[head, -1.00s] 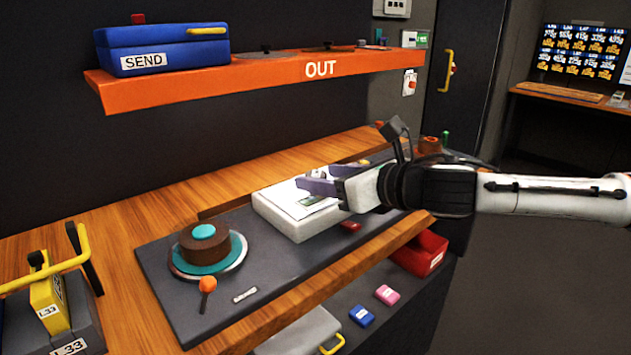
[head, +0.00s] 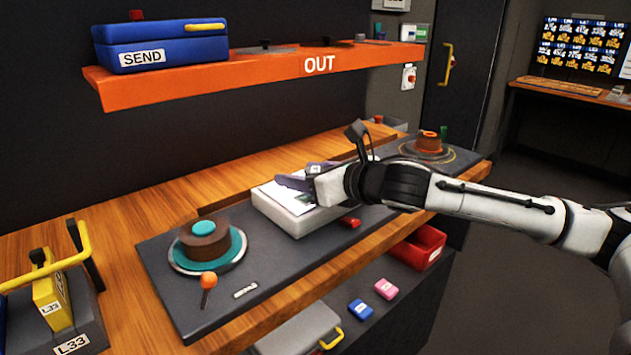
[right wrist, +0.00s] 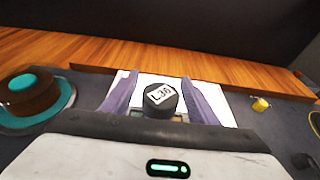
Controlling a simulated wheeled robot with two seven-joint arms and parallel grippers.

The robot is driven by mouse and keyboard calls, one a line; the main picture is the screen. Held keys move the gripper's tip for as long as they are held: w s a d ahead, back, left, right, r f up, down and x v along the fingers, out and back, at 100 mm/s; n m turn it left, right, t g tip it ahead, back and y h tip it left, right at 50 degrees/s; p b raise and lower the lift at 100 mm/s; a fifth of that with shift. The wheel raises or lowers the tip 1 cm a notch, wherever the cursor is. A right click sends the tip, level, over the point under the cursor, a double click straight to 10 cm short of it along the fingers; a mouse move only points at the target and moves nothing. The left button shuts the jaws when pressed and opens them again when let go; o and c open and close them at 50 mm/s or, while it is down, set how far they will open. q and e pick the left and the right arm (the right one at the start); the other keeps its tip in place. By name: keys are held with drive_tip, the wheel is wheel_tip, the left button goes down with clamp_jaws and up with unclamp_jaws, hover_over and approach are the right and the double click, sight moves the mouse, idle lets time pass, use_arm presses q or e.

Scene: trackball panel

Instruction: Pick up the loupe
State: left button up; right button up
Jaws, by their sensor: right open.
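A short black round piece with a white L36 label, which looks like the loupe (right wrist: 161,101), stands on the white block. My right gripper (head: 294,179) is open above the white block (head: 290,219) in the head view. In the right wrist view its two purple-grey fingers (right wrist: 159,79) lie on either side of the loupe, with small gaps visible. In the head view the gripper mostly hides the loupe. My left gripper is in neither current view.
A brown puck with a teal top (head: 204,240) stands on the dark panel (head: 180,290) at left, near an orange-tipped stick (head: 208,281). Another brown puck (head: 430,141) is at far right. The orange OUT shelf (head: 250,68) overhangs behind. A red bin (head: 420,248) hangs at the front.

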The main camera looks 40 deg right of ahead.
drive_tip(key=c, duration=1.1)
drive_tip(key=shift+r, duration=0.1)
